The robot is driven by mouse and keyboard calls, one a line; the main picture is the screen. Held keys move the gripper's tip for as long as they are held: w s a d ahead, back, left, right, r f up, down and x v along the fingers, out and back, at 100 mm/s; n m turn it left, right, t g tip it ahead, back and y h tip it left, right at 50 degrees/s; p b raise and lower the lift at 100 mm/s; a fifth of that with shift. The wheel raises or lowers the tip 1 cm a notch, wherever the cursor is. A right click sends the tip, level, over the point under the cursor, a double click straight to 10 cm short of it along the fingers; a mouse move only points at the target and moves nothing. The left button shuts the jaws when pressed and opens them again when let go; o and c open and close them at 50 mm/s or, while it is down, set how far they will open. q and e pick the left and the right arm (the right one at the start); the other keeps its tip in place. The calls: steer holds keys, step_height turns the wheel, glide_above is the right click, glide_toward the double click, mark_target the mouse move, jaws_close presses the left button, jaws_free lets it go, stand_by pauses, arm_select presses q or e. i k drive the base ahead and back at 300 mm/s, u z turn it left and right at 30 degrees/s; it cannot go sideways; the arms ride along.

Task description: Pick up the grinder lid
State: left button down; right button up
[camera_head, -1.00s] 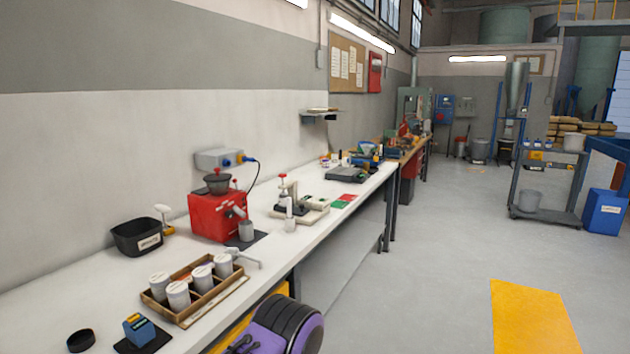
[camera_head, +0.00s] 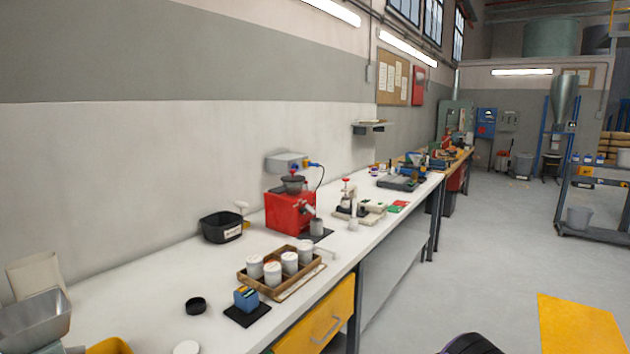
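The red grinder (camera_head: 284,213) stands on the white bench against the wall. A dark round top with a red knob (camera_head: 293,183) sits on the grinder; it looks like the lid, but it is too small to tell from the hopper under it. A grey cup (camera_head: 317,227) stands at the grinder's front. A separate black round piece (camera_head: 195,305) lies on the near bench; I cannot tell whether it is a lid or a shallow dish. Neither of my grippers is in view. A dark part, probably of my own arm, shows at the bottom edge.
On the bench are a black bin (camera_head: 221,227), a wooden tray (camera_head: 290,291) of white jars, a blue block (camera_head: 245,298) on a dark mat and a metal scoop-like pan (camera_head: 35,318). A yellow drawer (camera_head: 318,316) is under the bench.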

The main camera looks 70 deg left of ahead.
mark_target(293, 178)
steer(key=u, duration=0.05)
steer(key=i, duration=1.6)
steer(key=u, duration=0.35)
steer(key=i, duration=1.9)
steer(key=u, duration=1.35)
steer(key=i, duration=0.95)
steer(key=u, duration=1.2)
